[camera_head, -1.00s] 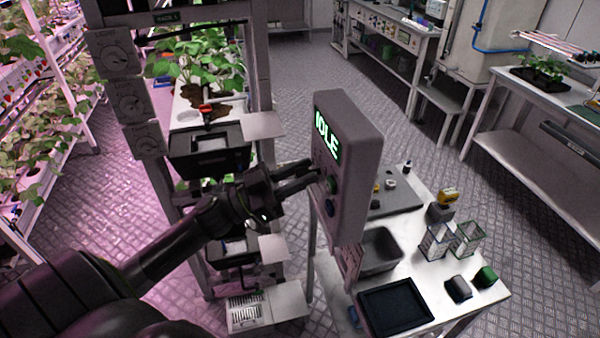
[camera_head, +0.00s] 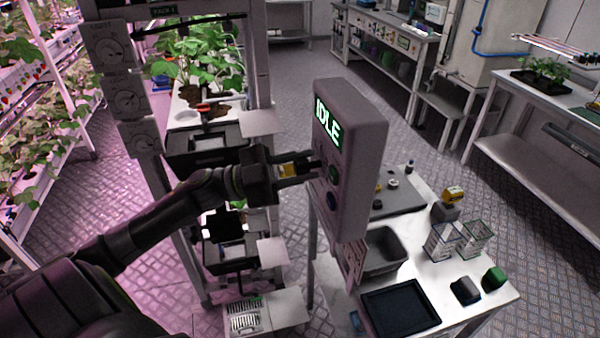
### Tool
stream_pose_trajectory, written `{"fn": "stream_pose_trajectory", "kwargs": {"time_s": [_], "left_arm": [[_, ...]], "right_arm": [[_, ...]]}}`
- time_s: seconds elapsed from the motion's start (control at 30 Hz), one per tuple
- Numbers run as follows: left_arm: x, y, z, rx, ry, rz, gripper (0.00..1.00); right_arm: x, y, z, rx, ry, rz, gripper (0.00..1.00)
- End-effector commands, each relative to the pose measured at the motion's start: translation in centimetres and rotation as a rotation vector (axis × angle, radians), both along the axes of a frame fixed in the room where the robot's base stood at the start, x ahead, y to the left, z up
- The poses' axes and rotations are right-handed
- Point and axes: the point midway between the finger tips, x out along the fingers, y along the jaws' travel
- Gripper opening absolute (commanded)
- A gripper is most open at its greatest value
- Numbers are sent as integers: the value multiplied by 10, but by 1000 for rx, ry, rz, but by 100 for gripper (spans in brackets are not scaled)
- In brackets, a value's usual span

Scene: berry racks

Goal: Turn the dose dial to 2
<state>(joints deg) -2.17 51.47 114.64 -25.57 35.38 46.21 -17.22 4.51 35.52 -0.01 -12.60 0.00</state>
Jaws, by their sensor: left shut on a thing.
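A grey control box (camera_head: 358,165) stands upright at the front edge of the white bench, and its lit green display (camera_head: 327,125) reads IDLE. My right gripper is not in view.
The white bench holds a dark tray (camera_head: 400,307), a grey bin (camera_head: 384,251), wire baskets (camera_head: 442,240) and small blocks. A plant rack (camera_head: 265,70) with dials marked LIGHT (camera_head: 113,43) stands behind my left arm.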

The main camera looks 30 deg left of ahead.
Motion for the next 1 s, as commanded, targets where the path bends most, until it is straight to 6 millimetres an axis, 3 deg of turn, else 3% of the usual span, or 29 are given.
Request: {"fn": "stream_pose_trajectory", "kwargs": {"time_s": [1.0], "left_arm": [[-1,-1,-4,700,-596,-2,5]], "right_arm": [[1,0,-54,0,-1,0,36]]}}
